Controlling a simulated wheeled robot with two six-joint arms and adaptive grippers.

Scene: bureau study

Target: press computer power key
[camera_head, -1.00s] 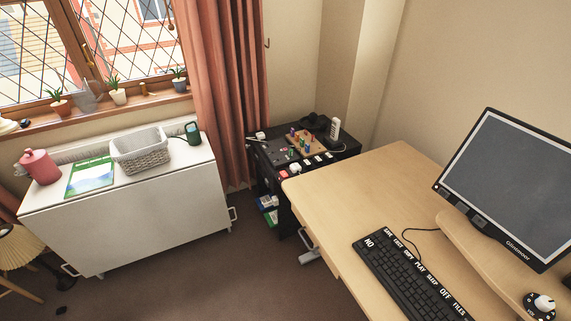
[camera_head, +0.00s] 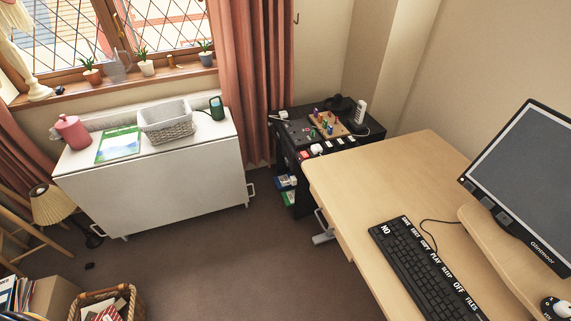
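A black keyboard (camera_head: 418,272) lies on the light wooden desk (camera_head: 400,170) at the lower right, its lower end cut off by the picture edge. I cannot make out a key marked as power. Neither of my grippers shows in the head view.
A white cabinet (camera_head: 165,190) with a grey basket (camera_head: 166,122) stands under the window. A black unit (camera_head: 290,140) with small items stands beyond the desk. A wicker basket (camera_head: 75,312) is at the lower left. Brown carpet (camera_head: 240,265) between is clear.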

